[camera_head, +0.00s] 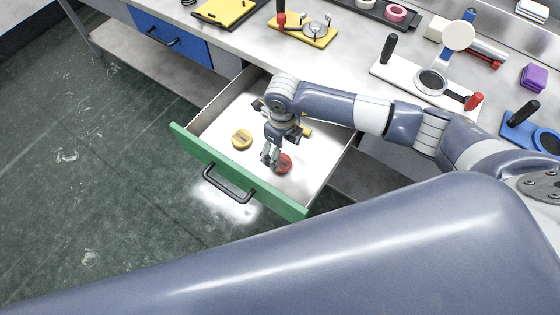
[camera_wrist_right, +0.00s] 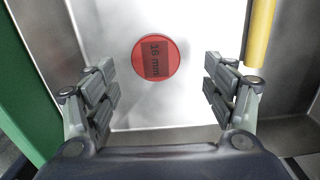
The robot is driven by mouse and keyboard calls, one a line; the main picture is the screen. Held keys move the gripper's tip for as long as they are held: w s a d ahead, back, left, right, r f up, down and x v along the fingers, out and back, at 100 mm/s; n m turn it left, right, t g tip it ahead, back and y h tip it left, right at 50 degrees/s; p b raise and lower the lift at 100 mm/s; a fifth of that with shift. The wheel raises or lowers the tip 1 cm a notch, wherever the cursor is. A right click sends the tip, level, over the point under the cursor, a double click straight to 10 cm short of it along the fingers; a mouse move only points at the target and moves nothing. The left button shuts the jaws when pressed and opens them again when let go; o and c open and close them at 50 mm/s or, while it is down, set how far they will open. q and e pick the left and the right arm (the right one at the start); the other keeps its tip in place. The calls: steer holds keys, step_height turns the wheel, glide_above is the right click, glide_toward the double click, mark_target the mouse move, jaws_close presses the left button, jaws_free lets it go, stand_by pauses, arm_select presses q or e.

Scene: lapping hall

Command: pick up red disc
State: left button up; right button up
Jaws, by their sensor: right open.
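The red disc (camera_head: 283,164) lies on the white floor of the open drawer (camera_head: 216,178), which has a green front. In the right wrist view the red disc (camera_wrist_right: 155,57) carries a dark label reading "16 mm" and lies ahead of and between the fingers. My right gripper (camera_head: 270,157) reaches down into the drawer, beside the disc and partly over its left edge in the head view. In the wrist view the right gripper (camera_wrist_right: 160,92) is open, with nothing between its fingers. My left gripper is not in view.
A yellow disc (camera_head: 242,139) lies in the drawer left of my right gripper. A yellow bar shows in the wrist view (camera_wrist_right: 259,35), beside the right finger. The bench (camera_head: 345,63) above holds several gauges and stands. Drawer walls and the green front (camera_wrist_right: 30,95) bound the space.

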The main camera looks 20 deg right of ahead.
mark_target(281, 162)
steer(key=f, duration=0.4)
steer(key=shift+s+a+p, duration=0.15)
steer(key=shift+a+p, duration=0.15)
steer(key=shift+f, duration=0.45)
steer(key=c, duration=1.2)
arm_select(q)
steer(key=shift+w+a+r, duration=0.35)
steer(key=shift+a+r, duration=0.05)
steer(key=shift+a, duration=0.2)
arm_select(e)
steer(key=shift+o, duration=0.2)
